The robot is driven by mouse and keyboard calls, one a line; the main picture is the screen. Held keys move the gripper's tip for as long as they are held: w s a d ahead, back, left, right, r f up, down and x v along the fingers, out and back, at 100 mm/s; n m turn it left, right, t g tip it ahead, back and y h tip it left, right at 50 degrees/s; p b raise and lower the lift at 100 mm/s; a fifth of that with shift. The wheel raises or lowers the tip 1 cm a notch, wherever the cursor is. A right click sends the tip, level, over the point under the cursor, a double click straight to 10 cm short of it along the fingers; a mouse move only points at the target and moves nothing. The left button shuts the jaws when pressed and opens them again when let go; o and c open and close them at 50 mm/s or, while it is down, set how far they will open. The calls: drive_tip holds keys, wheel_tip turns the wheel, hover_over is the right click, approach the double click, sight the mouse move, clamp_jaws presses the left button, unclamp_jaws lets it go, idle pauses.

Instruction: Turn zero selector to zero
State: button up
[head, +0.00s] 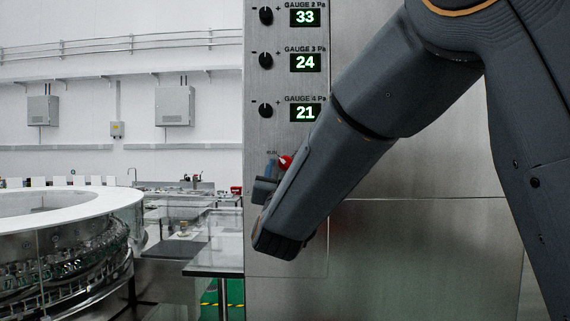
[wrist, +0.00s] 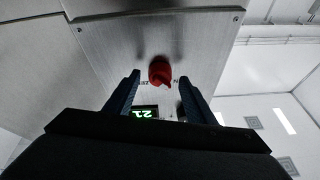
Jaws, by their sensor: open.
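The selector is a red knob (head: 285,162) low on the metal panel, below the gauge column. In the head view my arm hides part of it, and a small label that looks like "RUN" sits at its upper left. In the wrist view the red knob (wrist: 160,70) lies ahead between the two fingertips, with dark finger on either side and a gap to each. My gripper (wrist: 159,77) is open and empty. In the head view my gripper (head: 266,184) is mostly hidden behind my forearm. The knob's exact pointing direction is unclear.
Black gauge knobs stand above, by displays reading 33 (head: 305,17), 24 (head: 305,62) and 21 (head: 305,111). A round metal machine (head: 65,235) and a table (head: 215,255) stand left of the panel.

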drive_tip(key=shift+w+r, duration=0.2)
drive_tip(key=shift+w, duration=0.45)
drive_tip(key=c, duration=1)
